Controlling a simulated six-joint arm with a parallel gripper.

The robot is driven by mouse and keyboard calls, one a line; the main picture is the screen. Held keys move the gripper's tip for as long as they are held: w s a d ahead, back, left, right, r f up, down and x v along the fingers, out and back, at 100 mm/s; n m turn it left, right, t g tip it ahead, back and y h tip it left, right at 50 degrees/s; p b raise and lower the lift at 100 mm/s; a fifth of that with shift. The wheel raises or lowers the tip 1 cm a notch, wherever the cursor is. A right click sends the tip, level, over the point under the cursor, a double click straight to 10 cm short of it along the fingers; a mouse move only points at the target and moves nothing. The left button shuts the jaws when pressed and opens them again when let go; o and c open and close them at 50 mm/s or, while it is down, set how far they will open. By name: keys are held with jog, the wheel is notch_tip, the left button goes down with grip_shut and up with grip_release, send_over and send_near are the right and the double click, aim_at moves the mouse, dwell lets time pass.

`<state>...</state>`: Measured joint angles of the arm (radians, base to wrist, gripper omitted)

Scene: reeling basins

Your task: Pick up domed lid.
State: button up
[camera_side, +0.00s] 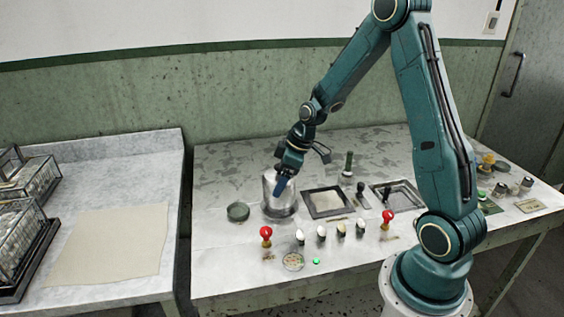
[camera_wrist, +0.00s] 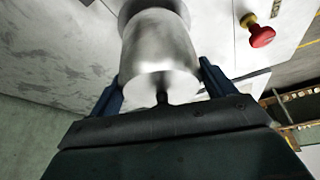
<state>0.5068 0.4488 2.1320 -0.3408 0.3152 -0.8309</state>
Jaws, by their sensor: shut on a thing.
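The domed lid (camera_wrist: 158,52) is a pale grey, metallic dome with a dark knob (camera_wrist: 162,97) facing my palm in the wrist view. My gripper (camera_wrist: 160,72) is shut on it, one blue finger on each side. In the side view, my gripper (camera_side: 283,188) points down at the lid (camera_side: 268,184), partly hiding it. A round grey basin (camera_side: 281,212) is directly beneath the lid. Whether the lid touches the basin rim or is just above it, I cannot tell.
A dark green round dish (camera_side: 238,211) lies left of the basin, and a black-framed square recess (camera_side: 327,203) right. Red knobs (camera_side: 266,232) and several pale eggs or knobs (camera_side: 321,232) stand in front. A paper sheet (camera_side: 108,240) lies on the left table.

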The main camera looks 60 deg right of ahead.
notch_tip(320, 180, up, 18)
jog(key=shift+f, duration=0.25)
jog(key=shift+d, duration=0.1)
dwell(0.6)
